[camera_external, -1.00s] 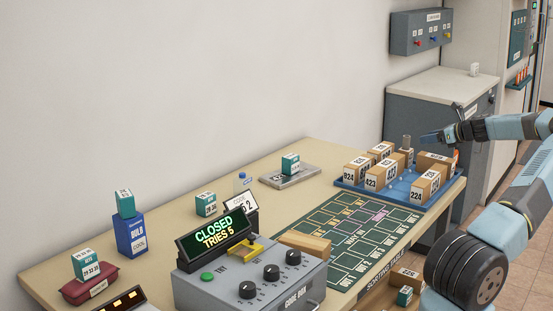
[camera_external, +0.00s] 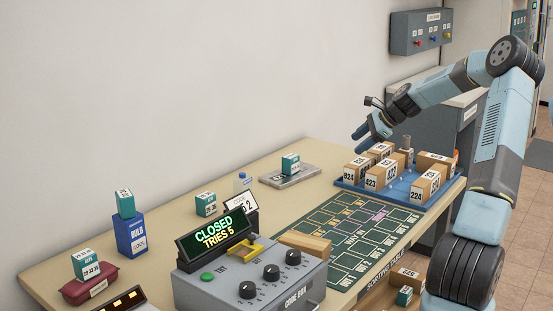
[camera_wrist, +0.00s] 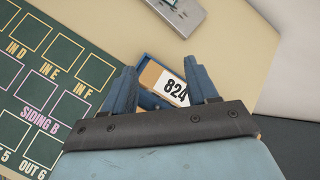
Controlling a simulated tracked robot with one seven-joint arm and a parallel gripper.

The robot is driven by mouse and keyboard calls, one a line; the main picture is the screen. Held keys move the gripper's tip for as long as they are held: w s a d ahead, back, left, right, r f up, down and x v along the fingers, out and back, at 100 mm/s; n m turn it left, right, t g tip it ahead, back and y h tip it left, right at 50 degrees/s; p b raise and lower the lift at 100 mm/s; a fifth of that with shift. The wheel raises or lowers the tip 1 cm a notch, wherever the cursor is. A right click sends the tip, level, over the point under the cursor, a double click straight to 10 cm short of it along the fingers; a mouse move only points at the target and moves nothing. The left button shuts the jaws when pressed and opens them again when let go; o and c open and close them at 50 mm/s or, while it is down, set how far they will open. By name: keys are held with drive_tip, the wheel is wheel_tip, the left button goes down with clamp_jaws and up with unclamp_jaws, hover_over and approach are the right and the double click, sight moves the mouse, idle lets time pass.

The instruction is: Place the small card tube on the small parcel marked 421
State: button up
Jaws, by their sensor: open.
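The small card tube (camera_external: 407,142) is a short grey-brown cylinder standing upright among the parcels at the back of the blue tray, apparently on top of a small parcel (camera_external: 405,158). That parcel's number is too small to read, and I cannot tell which parcel is marked 421. My gripper (camera_external: 364,134) is open and empty, above and left of the parcels, away from the tube. In the wrist view my gripper (camera_wrist: 162,70) has its fingers spread, with the parcel marked 824 (camera_wrist: 160,78) seen between them. The tube does not show in the wrist view.
The blue tray (camera_external: 420,203) also holds a parcel marked 423 (camera_external: 371,183) and several other brown parcels close together. A green sorting mat (camera_external: 345,235) lies in front. A grey scale (camera_external: 305,178) with a teal box stands left. A grey cabinet (camera_external: 460,125) stands behind.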

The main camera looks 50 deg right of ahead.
drive_tip(key=w+a+r+n+g, duration=0.15)
drive_tip(key=a+n, duration=0.25)
drive_tip(key=a, duration=0.5)
drive_tip(key=w+a+r+n+g, duration=0.1)
drive_tip(key=a+r+n+g, duration=0.15)
drive_tip(key=a, duration=0.75)
drive_tip(key=s+a+r+n+h, duration=0.1)
drive_tip(key=s+a+r+n, duration=0.25)
drive_tip(key=a, duration=0.35)
drive_tip(key=s+a+r+n+h, duration=0.1)
drive_tip(key=s+a+r+n, duration=0.1)
drive_tip(key=a+n, duration=0.35)
drive_tip(key=s+a+r+n, duration=0.2)
drive_tip(key=s+a+n, duration=0.1)
drive_tip(key=s+a, duration=0.3)
drive_tip(key=s+a+r+n, duration=0.2)
drive_tip(key=s+a+n, duration=0.2)
drive_tip(key=s, duration=0.7)
drive_tip(key=s+a+r+n+t, duration=0.1)
drive_tip(key=s+a+r+n, duration=0.2)
drive_tip(key=s+a, duration=0.5)
drive_tip(key=shift+s+a+n+h, duration=0.2)
drive_tip(key=shift+s+n+h, duration=0.1)
drive_tip(key=shift+s+n, duration=0.35)
